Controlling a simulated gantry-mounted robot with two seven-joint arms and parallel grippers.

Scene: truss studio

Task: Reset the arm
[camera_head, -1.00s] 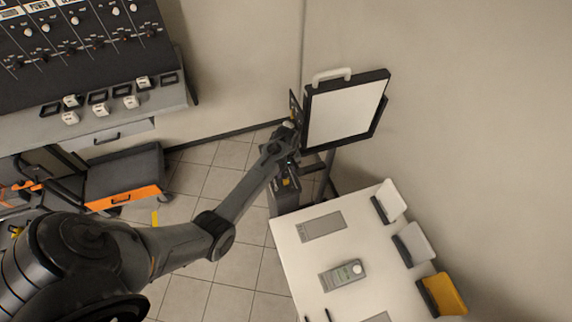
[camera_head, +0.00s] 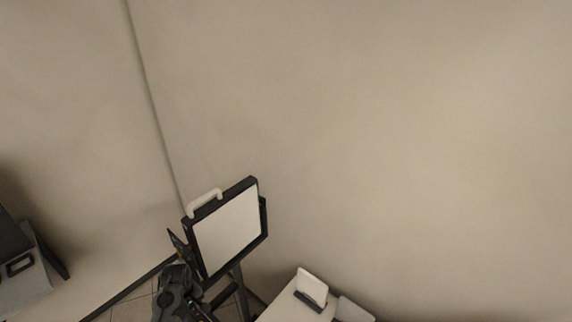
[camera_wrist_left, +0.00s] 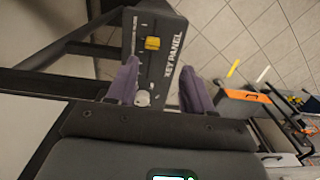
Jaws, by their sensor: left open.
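My left gripper (camera_head: 178,245) is at the lower left of the head view, just left of a white framed board (camera_head: 228,232). In the left wrist view my left gripper (camera_wrist_left: 158,92) is open, with its two purple-grey fingers apart. A dark box labelled KEY PANEL (camera_wrist_left: 155,62) lies beyond and between them. It carries a yellow part (camera_wrist_left: 153,43) and a round silver part (camera_wrist_left: 142,98). I cannot tell whether the fingers touch the box. The gripper does not appear shut on anything. My right gripper is not in view.
The board has a white handle (camera_head: 204,201) and a dark stand. A white table (camera_head: 290,308) with upright holders stands at the bottom. Grey console edge (camera_head: 25,280) is at the far left. An orange-fronted drawer (camera_wrist_left: 247,96) shows in the wrist view. Bare wall fills the upper head view.

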